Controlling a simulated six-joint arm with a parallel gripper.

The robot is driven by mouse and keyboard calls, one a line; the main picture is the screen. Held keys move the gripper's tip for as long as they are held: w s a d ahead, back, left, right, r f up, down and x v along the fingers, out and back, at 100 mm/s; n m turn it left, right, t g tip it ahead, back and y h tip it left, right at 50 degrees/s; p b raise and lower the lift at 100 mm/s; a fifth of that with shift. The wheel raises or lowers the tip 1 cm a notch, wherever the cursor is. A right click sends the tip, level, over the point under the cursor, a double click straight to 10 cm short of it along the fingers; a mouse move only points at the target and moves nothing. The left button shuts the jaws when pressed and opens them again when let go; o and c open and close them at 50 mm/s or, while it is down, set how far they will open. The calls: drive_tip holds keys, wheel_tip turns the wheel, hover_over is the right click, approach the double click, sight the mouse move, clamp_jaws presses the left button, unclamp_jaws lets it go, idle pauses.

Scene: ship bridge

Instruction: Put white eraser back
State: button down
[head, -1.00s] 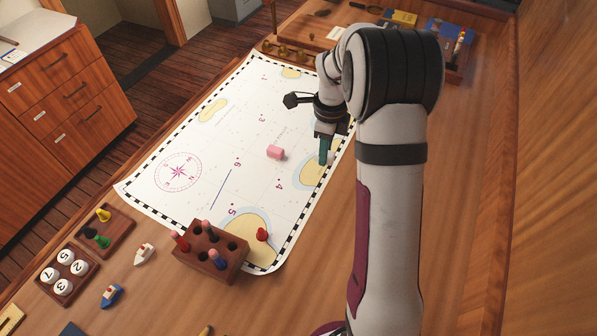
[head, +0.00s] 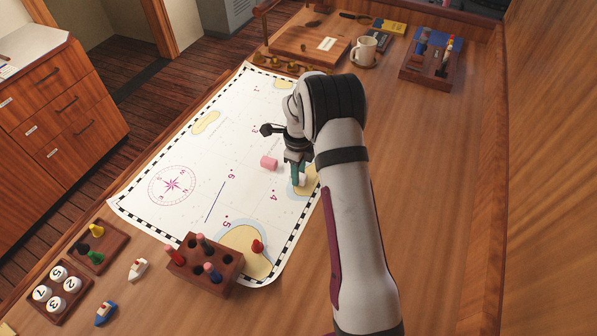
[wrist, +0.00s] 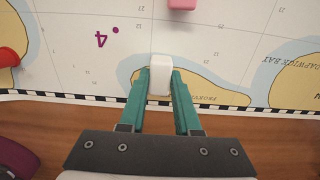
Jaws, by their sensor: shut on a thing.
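The white eraser (wrist: 160,74) is a small pale block between my green fingertips in the wrist view. My gripper (wrist: 160,88) is shut on it, over the small tan island near the chart's edge. In the head view the gripper (head: 298,180) points down there, and part of the eraser (head: 302,179) shows beside the fingers. I cannot tell whether the eraser touches the chart. A pink eraser (head: 269,163) lies on the chart (head: 225,135) nearby, to the left; it shows at the top of the wrist view (wrist: 183,3).
A wooden peg block (head: 205,266) and a red piece (head: 257,247) stand at the chart's near end. A mug (head: 365,50), a wooden board (head: 306,38) and a wooden organiser (head: 429,72) stand at the back. The table right of my arm is clear.

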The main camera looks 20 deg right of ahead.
drive_tip(key=c, duration=0.6)
unclamp_jaws()
drive_tip(key=shift+f, duration=0.1)
wheel_tip(320, 180, up, 12)
drive_tip(key=r, duration=0.1)
drive_tip(key=s+a+r+n, duration=0.5)
drive_tip(key=s+r+n, duration=0.25)
drive_tip(key=s, duration=0.35)
drive_tip(key=s+a+n, duration=0.2)
drive_tip(key=s+n, duration=0.2)
drive_tip(key=s, duration=0.3)
drive_tip(key=s+a+n+y, duration=0.1)
drive_tip(key=s+a+n, duration=0.1)
drive_tip(key=s+n, duration=0.3)
drive_tip(key=s+a+n, duration=0.2)
drive_tip(key=s+n, duration=0.3)
drive_tip(key=s, duration=0.5)
drive_tip(key=shift+s+a+r+y, duration=0.3)
drive_tip(key=shift+s+r+y, duration=0.05)
drive_tip(key=shift+s+y, duration=0.05)
